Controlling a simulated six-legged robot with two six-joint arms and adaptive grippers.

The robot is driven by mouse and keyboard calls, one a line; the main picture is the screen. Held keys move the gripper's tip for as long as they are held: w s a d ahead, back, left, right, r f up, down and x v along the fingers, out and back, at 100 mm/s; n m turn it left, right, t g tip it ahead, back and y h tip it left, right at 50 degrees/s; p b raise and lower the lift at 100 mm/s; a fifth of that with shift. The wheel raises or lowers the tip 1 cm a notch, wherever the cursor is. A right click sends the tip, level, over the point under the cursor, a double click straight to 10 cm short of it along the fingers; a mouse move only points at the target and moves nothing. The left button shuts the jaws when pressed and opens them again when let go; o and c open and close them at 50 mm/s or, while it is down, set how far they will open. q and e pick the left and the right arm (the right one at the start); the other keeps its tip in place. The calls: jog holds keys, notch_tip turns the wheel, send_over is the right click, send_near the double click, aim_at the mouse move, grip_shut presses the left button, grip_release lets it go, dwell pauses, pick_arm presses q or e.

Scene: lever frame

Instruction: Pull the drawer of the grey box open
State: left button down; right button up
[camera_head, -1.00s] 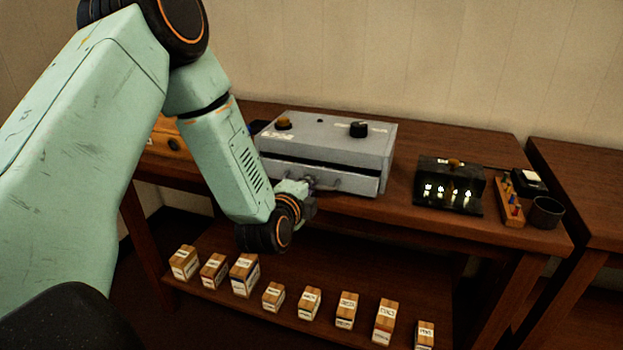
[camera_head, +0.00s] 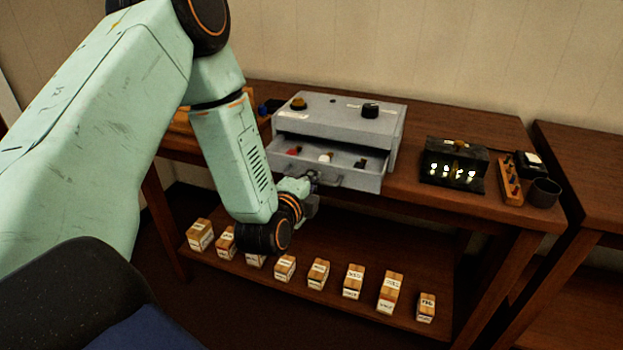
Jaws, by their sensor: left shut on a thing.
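The grey box (camera_head: 337,117) stands on the wooden table, with an orange knob (camera_head: 298,103) and a black knob (camera_head: 370,110) on top. Its drawer (camera_head: 358,181) is pulled partly out at the front. Small items lie in it: a red one (camera_head: 293,151), a white one (camera_head: 326,157) and a dark one (camera_head: 360,163). My left gripper (camera_head: 313,182) is at the drawer's front, shut on the drawer handle (camera_head: 328,181); the arm hides part of the handle and the drawer's left end. My right gripper is not in view.
A black box with lit windows (camera_head: 453,165), a peg rack (camera_head: 510,178) and a dark cup (camera_head: 544,192) stand to the right on the table. Several small labelled boxes (camera_head: 354,281) line the lower shelf. Floor space in front is partly hidden by my arm.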

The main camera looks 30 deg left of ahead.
pick_arm(q)
jog(key=c, duration=1.7)
grip_release()
jog(key=shift+w, duration=0.15)
jog(key=v, duration=0.7)
jog(key=shift+s, duration=0.25)
jog(key=shift+r, duration=0.1)
jog(key=shift+d, duration=0.1)
